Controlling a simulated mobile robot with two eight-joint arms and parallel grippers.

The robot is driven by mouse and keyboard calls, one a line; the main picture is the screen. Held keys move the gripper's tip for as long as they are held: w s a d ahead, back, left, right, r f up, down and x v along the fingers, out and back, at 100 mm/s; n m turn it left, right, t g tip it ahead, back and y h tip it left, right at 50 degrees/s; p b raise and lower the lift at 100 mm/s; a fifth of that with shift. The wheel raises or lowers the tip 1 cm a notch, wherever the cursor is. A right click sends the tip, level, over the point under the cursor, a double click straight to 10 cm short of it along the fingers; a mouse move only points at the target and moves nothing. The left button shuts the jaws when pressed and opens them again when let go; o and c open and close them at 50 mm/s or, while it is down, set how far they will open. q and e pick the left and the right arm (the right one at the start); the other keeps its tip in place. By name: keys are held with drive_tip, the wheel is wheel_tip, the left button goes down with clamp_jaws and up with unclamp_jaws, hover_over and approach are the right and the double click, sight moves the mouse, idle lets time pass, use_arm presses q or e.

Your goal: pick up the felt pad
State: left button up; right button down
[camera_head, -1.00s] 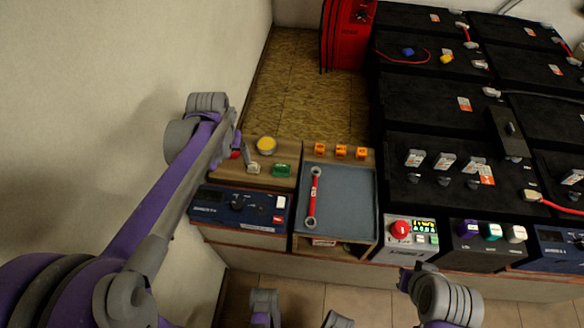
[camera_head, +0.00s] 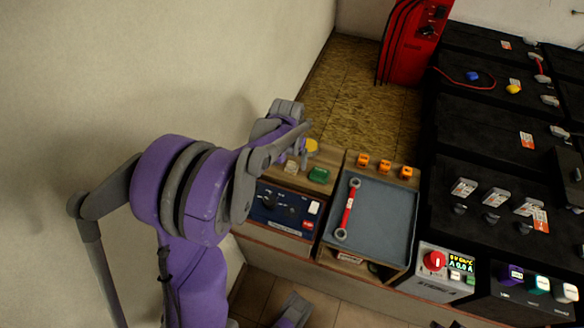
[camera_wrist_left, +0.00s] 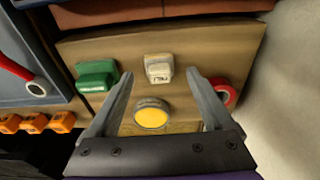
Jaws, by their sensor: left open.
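No thing is plainly recognisable as the felt pad. On the wooden board (camera_wrist_left: 235,50) are a yellow-topped round piece (camera_wrist_left: 150,118), a pale block (camera_wrist_left: 158,68), a green block (camera_wrist_left: 97,76) and a red ring (camera_wrist_left: 226,93). The yellow piece also shows in the head view (camera_head: 312,146), as do the pale block (camera_head: 291,167) and the green block (camera_head: 319,175). My left gripper (camera_wrist_left: 159,75) is open over the board. In the wrist view its fingers straddle the yellow piece and point toward the pale block; their height is unclear.
A grey tray (camera_head: 385,225) holding a red-handled wrench (camera_head: 348,208) is right of the board. Several orange blocks (camera_head: 384,166) stand behind it. A blue panel (camera_head: 280,209) is in front. Black batteries (camera_head: 470,155) fill the right; a wall is at left.

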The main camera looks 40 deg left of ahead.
use_arm(q)
wheel_tip(320, 180, down, 2)
drive_tip(key=shift+w+f, duration=0.15)
clamp_jaws()
idle(0.4)
